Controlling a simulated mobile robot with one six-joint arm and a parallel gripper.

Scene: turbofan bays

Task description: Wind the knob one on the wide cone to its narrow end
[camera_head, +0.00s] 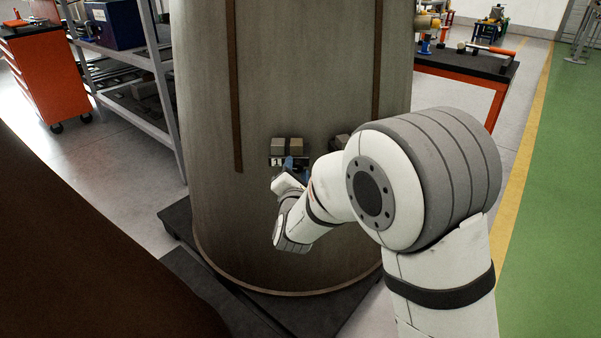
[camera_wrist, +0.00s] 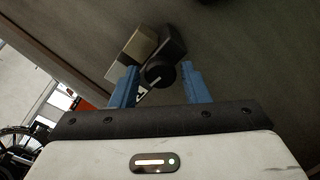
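The wide cone (camera_head: 310,70) is a large grey-brown body standing on a dark base. Small blocks (camera_head: 287,146) sit on its side, just above my gripper (camera_head: 293,168). In the wrist view a round black knob (camera_wrist: 158,74) with a pale line on its face sits beside a tan block and a dark block (camera_wrist: 146,45). My gripper (camera_wrist: 160,86) has blue fingers, open, one on each side of the knob, with visible gaps between them and it. Knob markings are too small to read. In the head view my arm hides the knob.
Another dark fitting (camera_head: 341,141) on the cone is partly hidden by my arm. A brown curved body (camera_head: 85,255) fills the lower left. A grey shelf (camera_head: 125,55) and a red cabinet (camera_head: 48,75) stand behind left; an orange-framed bench (camera_head: 470,65) stands behind right.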

